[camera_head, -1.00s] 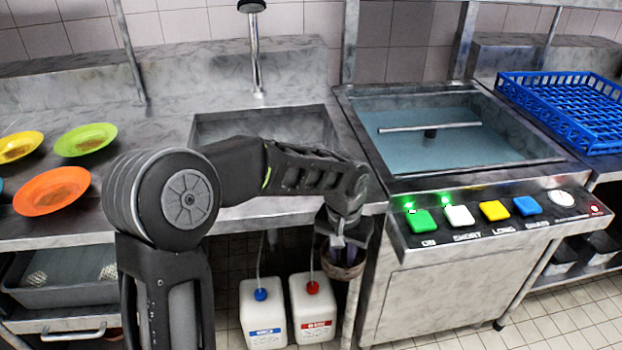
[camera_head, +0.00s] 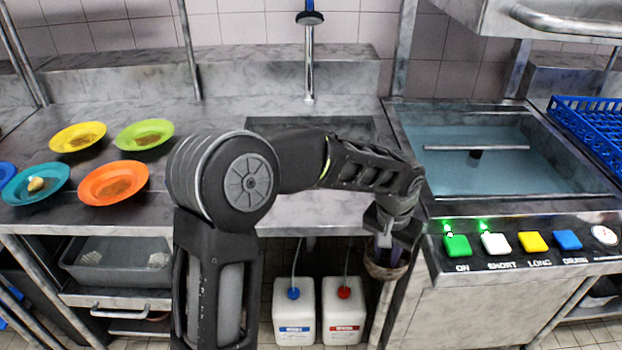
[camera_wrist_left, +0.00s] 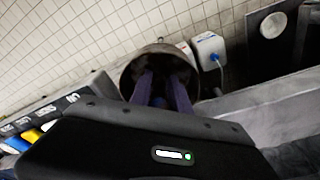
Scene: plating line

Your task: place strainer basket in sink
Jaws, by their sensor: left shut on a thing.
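The strainer basket (camera_head: 386,266) is a small dark brownish round basket. My left gripper (camera_head: 388,240) is shut on it and holds it below the counter's front edge, in front of the sink unit. In the left wrist view the basket (camera_wrist_left: 158,58) is a dark round opening with the left gripper's purple-grey fingers (camera_wrist_left: 162,90) at its rim. The sink (camera_head: 350,125) is a rectangular basin in the steel counter under the tap; my left arm covers much of it. My right gripper is not in view.
A water-filled tank (camera_head: 480,150) with a button panel (camera_head: 520,240) stands right of the sink. Several plates, including an orange one (camera_head: 113,183), lie on the counter at left. Two white jugs (camera_head: 294,315) stand below. A blue rack (camera_head: 590,125) is at far right.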

